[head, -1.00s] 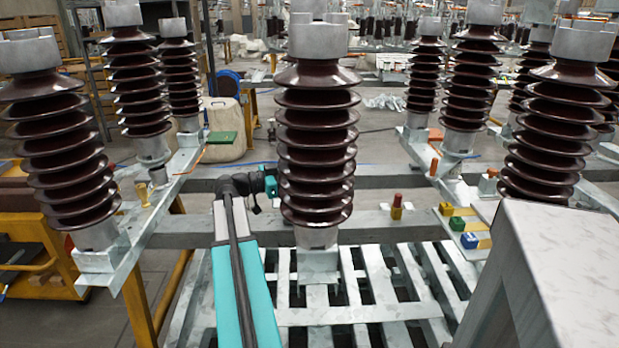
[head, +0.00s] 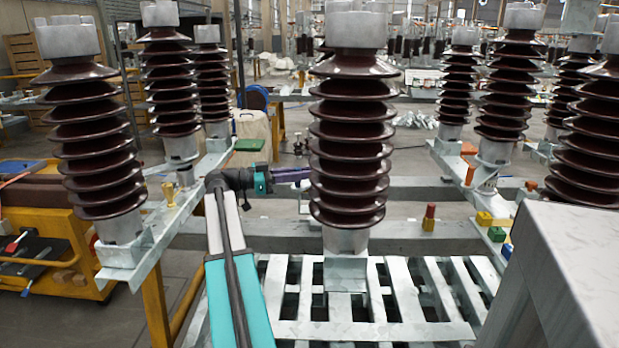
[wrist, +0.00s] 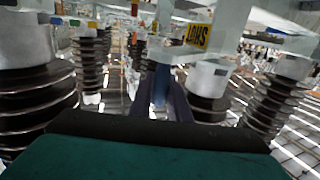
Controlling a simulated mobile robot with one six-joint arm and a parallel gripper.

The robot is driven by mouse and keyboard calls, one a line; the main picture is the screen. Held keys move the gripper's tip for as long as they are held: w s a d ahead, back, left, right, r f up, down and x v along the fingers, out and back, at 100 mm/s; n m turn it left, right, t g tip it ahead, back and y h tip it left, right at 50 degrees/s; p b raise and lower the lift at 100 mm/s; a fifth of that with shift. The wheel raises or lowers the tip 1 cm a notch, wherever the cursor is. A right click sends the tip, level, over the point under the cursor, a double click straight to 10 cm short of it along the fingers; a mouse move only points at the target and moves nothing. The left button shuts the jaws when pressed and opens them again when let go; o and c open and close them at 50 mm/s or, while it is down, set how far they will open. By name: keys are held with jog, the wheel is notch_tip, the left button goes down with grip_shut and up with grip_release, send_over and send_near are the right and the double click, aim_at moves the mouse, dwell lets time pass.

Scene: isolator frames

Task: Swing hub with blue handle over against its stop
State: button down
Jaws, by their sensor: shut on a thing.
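My gripper (wrist: 162,106) shows in the wrist view as two dark fingers, shut on a narrow blue handle (wrist: 161,82) that stands between them. The hub below the handle is mostly hidden by the fingers, and I cannot make out its stop. In the head view, the purple fingers of my gripper (head: 291,175) reach right and pass behind the near middle brown insulator (head: 350,150). Their tips and the blue handle are hidden there.
Tall ribbed insulators stand left (head: 97,150) and right (head: 508,100). A yellow handle (head: 169,193) and a red one (head: 429,218) stand on the frames. Yellow, green (head: 496,234) and blue blocks sit at right. A yellow label plate (wrist: 197,36) is close to the fingers.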

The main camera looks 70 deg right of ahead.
jog(key=shift+s+a+r, duration=0.1)
jog(key=shift+r, duration=0.15)
dwell(0.9)
jog(key=c, duration=1.7)
grip_release()
jog(key=shift+a, duration=0.1)
jog(key=shift+o, duration=0.2)
jog(key=shift+w, duration=0.3)
jog(key=p+v, duration=0.1)
jog(key=v, duration=1.2)
jog(key=shift+a, duration=0.15)
